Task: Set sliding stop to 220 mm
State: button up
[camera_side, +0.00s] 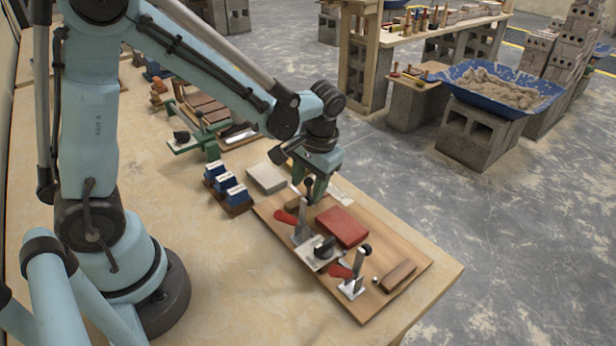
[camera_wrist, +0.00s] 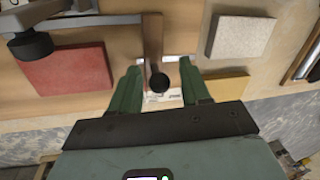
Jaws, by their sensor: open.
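My gripper (camera_side: 310,186) is over the far left part of the wooden fixture board (camera_side: 408,290), pointing down. In the wrist view my gripper (camera_wrist: 160,68) has its green fingers apart. A black round knob (camera_wrist: 158,82) shows in the gap between them, touching neither finger as far as I can see. A dark wooden bar (camera_wrist: 152,38) runs up from beside the knob and looks like the sliding stop. White strips show beside it, but no scale reading is legible. A red block (camera_side: 341,227) lies on the board; it also shows in the wrist view (camera_wrist: 65,72).
Red-handled clamps (camera_side: 286,217) (camera_side: 340,271) stand along the board's near side. A brown wooden block (camera_side: 398,276) lies at its right end. A grey slab (camera_side: 267,178) and blue blocks (camera_side: 226,183) sit to the left.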

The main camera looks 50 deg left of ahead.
notch_tip(320, 180, up, 12)
jog(key=d, duration=0.2)
jog(key=shift+w, duration=0.25)
jog(key=shift+d, duration=0.1)
dwell(0.4)
jog(key=s+a+f+m+t+h, duration=0.1)
jog(key=s+m+t+h, duration=0.1)
jog(key=s+t, duration=0.5)
jog(key=shift+a+f+t, duration=0.3)
jog(key=shift+a+f, duration=0.05)
jog(key=shift+c, duration=0.2)
dwell(1.2)
